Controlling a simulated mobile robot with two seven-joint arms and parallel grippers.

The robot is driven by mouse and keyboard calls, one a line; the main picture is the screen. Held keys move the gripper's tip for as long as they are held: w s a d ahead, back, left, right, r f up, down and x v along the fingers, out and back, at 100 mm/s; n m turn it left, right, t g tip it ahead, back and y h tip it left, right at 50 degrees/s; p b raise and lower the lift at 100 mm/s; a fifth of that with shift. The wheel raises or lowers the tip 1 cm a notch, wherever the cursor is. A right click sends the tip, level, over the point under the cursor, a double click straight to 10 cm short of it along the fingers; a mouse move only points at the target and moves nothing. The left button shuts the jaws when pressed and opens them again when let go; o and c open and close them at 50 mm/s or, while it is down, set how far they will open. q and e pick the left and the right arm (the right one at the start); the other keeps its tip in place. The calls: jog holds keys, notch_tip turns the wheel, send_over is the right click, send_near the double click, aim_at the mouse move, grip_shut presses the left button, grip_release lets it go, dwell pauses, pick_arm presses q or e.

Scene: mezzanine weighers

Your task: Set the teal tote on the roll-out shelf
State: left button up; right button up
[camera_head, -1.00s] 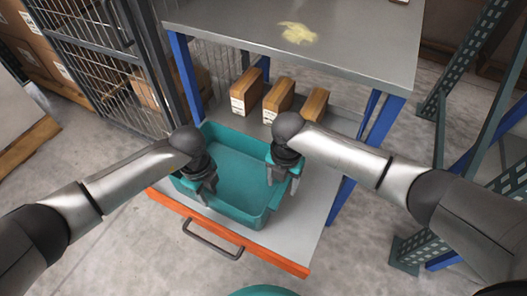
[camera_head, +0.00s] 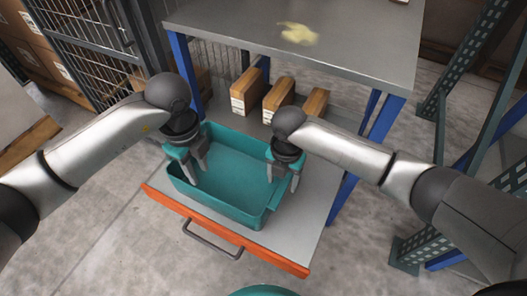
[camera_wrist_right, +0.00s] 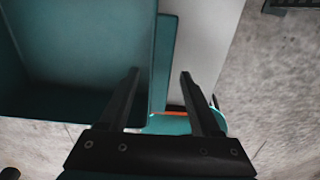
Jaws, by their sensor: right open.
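The teal tote (camera_head: 215,203) sits upright and empty on the grey roll-out shelf (camera_head: 303,222), which is pulled out and has an orange front with a handle. My left gripper (camera_head: 197,174) is open and empty, over the tote's left side and seemingly clear of its rim. My right gripper (camera_head: 283,188) is open at the tote's right rim. In the right wrist view, the tote's rim (camera_wrist_right: 163,60) shows between the spread fingers (camera_wrist_right: 159,74); contact cannot be told.
Several brown cartons (camera_head: 278,98) stand behind the tote, under a grey upper table top (camera_head: 350,55) on blue posts. A wire cage (camera_head: 85,60) stands at the left. A green rack (camera_head: 470,110) stands at the right. The floor in front is clear.

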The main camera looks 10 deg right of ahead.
notch_tip(320, 180, up, 10)
jog(key=shift+r, duration=0.25)
dwell(0.6)
